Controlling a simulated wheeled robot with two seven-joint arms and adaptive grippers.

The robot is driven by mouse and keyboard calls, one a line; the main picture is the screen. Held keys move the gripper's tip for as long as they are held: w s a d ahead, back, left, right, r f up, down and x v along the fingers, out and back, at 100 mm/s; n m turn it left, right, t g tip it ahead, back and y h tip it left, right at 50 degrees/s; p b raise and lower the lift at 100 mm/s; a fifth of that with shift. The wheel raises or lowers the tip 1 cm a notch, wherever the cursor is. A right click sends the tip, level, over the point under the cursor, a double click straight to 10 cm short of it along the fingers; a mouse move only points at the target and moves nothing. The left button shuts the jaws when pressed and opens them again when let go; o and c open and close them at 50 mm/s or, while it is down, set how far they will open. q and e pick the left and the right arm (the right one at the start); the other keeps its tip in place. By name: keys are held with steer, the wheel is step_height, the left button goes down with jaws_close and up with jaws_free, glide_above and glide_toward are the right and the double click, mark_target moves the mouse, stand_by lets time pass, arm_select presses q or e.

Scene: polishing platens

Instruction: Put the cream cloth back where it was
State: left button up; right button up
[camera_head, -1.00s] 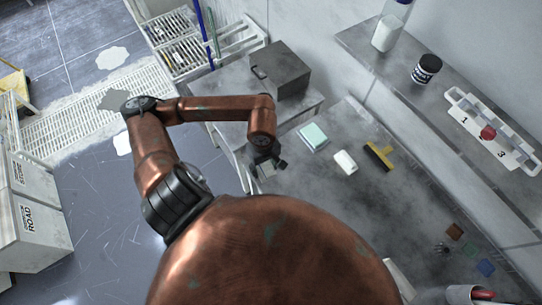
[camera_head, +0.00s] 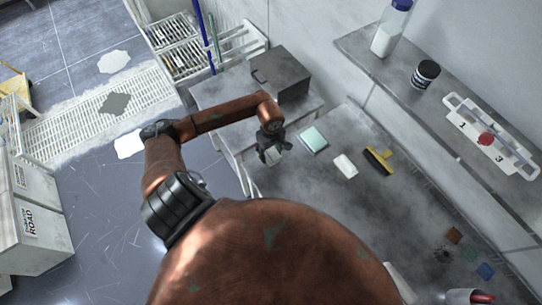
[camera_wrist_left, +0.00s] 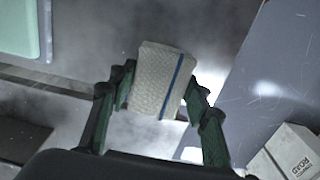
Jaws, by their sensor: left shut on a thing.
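The cream cloth (camera_wrist_left: 158,80) is a folded, textured pad with a blue stripe, seen in the left wrist view. My left gripper (camera_wrist_left: 155,98) is shut on it, with one green finger at each side. In the head view my left gripper (camera_head: 270,156) is over the near left edge of the grey bench, left of a mint pad (camera_head: 313,139). The cloth is mostly hidden by the gripper there. Whether it touches the bench I cannot tell. My right gripper is not in view.
A dark grey box (camera_head: 282,72) stands behind my arm. Small coloured squares (camera_head: 470,250) lie at lower right. Bench space below the white block is clear.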

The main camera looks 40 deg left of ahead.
mark_target(271, 157)
arm_select(q)
steer(key=shift+w+f, duration=0.2)
steer(key=shift+w+a+f+p, duration=0.15)
steer(key=shift+f+p, duration=0.15)
steer(key=shift+f, duration=1.45)
steer(key=shift+f, duration=0.15)
steer(key=o, duration=1)
steer(key=shift+o, duration=0.2)
step_height(271, 157, up, 12)
steer(key=shift+r+b, duration=0.2)
steer(key=shift+b, duration=0.2)
